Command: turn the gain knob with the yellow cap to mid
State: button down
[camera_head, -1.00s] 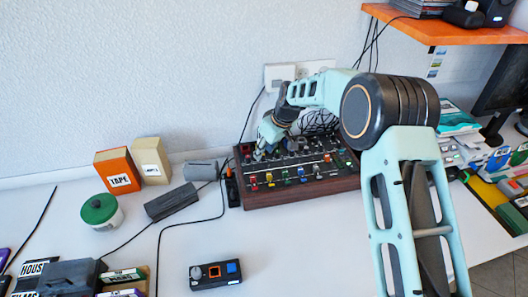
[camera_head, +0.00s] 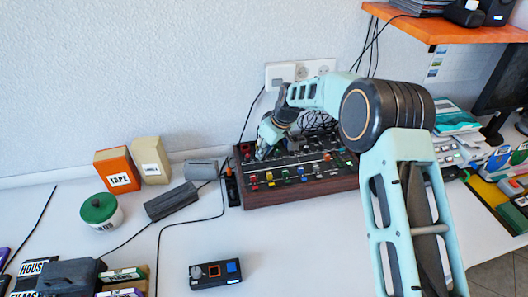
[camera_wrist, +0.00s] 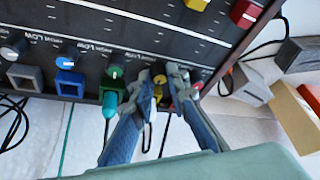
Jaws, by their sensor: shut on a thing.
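The mixer (camera_head: 300,196) is a dark panel with wooden sides, standing against the wall, with rows of coloured knobs and faders. In the wrist view the knob with the yellow cap (camera_wrist: 158,84) sits at the panel's edge between a green-capped knob (camera_wrist: 114,71) and a red one partly hidden by a finger. My gripper (camera_wrist: 160,80) has its two fingers on either side of the yellow cap and is shut on it. In the head view my gripper (camera_head: 262,152) is at the mixer's back left and hides that knob. The knob's pointer cannot be read.
Blue-capped (camera_wrist: 66,60) and white-capped (camera_wrist: 13,48) knobs continue the row. Cables lie behind the mixer. An orange box (camera_head: 117,170), a green-lidded tin (camera_head: 100,211) and a dark adapter (camera_head: 171,201) stand to the left.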

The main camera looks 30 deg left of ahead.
jog(key=shift+n, duration=0.5)
jog(key=c, duration=1.9)
grip_release()
jog(key=shift+v, duration=4)
jog(key=shift+w, duration=0.1)
